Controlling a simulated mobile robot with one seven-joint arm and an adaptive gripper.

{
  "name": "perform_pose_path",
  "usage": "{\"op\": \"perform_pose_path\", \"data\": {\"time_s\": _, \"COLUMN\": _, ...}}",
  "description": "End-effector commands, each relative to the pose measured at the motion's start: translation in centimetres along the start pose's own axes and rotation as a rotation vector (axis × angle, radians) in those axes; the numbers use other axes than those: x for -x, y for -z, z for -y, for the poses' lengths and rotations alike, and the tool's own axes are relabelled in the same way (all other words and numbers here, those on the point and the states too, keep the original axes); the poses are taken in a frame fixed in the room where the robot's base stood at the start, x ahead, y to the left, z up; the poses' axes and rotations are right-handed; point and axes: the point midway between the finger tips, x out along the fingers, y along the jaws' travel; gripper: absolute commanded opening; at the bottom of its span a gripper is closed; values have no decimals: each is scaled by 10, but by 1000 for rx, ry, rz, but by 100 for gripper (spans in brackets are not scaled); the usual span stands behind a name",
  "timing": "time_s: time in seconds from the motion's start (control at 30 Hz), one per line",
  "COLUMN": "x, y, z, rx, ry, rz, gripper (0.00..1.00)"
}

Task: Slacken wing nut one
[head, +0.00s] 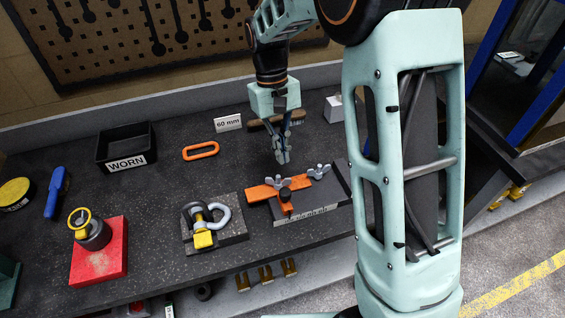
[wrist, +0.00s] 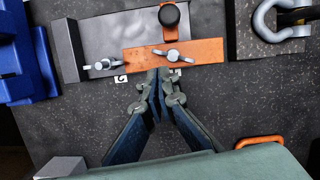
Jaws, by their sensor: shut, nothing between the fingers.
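The right wing nut (head: 319,171) is near the bar's end and appears at left in the wrist view (wrist: 102,65). Small white tags lie beside both nuts; I cannot read which is number one. My gripper (head: 283,160) points down, shut and empty. In the wrist view its fingertips (wrist: 158,72) overlap the bar's edge, close to the left nut; contact cannot be told.
A black knob (wrist: 169,15) stands on the orange arm. A shackle on a block (head: 221,217) is left of the plate. An orange link (head: 201,151), a WORN bin (head: 127,148) and a 60 mm sign (head: 228,123) stand farther back. The bench between is clear.

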Motion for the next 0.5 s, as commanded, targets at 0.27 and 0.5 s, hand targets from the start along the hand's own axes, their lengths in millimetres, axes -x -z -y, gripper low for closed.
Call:
{"op": "perform_pose_path", "data": {"time_s": 0.27, "x": 56, "y": 1, "z": 0, "rx": 0, "ry": 0, "rz": -3, "gripper": 0}}
{"op": "perform_pose_path", "data": {"time_s": 0.5, "x": 73, "y": -2, "z": 1, "rx": 16, "ry": 3, "rz": -17, "gripper": 14}}
